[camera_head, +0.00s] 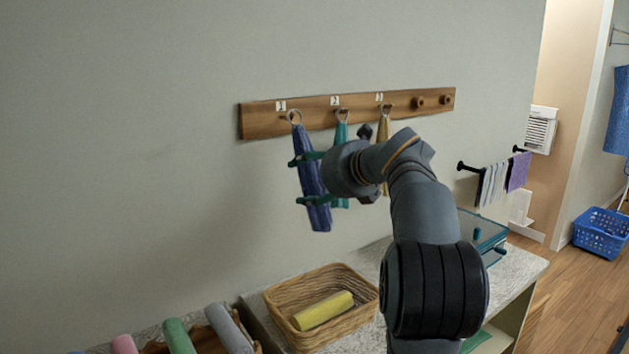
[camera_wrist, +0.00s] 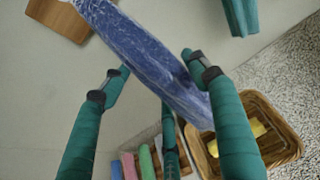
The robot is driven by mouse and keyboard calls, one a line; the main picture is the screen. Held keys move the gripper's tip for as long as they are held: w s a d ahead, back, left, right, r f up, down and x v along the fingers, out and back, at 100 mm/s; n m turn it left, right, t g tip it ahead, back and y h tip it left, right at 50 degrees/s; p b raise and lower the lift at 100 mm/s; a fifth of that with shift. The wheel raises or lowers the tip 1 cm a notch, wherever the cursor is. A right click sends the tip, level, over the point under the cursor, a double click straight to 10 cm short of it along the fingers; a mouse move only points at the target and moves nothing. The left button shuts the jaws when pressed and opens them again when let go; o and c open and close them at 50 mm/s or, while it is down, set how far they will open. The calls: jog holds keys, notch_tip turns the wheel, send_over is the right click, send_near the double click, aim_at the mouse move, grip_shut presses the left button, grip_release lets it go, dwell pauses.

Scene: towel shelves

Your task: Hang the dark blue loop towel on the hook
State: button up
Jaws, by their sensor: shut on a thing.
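The dark blue towel (camera_head: 312,185) hangs nearly upright, slightly tilted, below the leftmost hook (camera_head: 285,118), marked 1. Its pale loop (camera_head: 295,116) is at that hook's tip; I cannot tell whether it is around the hook. In the wrist view, the towel (camera_wrist: 150,55) runs diagonally between the fingers of my gripper (camera_wrist: 155,70).
On the wooden rack (camera_head: 262,124), a teal towel (camera_head: 341,134) and a tan towel (camera_head: 383,128) hang right of the blue one, partly hidden by my arm. Below, a wicker basket (camera_head: 275,297) holds a yellow rolled towel (camera_head: 323,310). Wall left of the rack is clear.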

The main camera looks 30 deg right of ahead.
jog(key=shift+w+a+p, duration=0.15)
jog(key=shift+w+p, duration=0.15)
jog(key=shift+w, duration=0.85)
jog(key=shift+w+f+b, duration=0.3)
jog(key=shift+w+f, duration=0.35)
jog(key=shift+w, duration=0.05)
jog(key=o, duration=1.3)
jog(key=shift+c, duration=0.2)
jog(key=a+v, duration=0.1)
jog(key=v, duration=1.1)
jog(key=shift+d, duration=0.45)
jog(key=shift+w, duration=0.1)
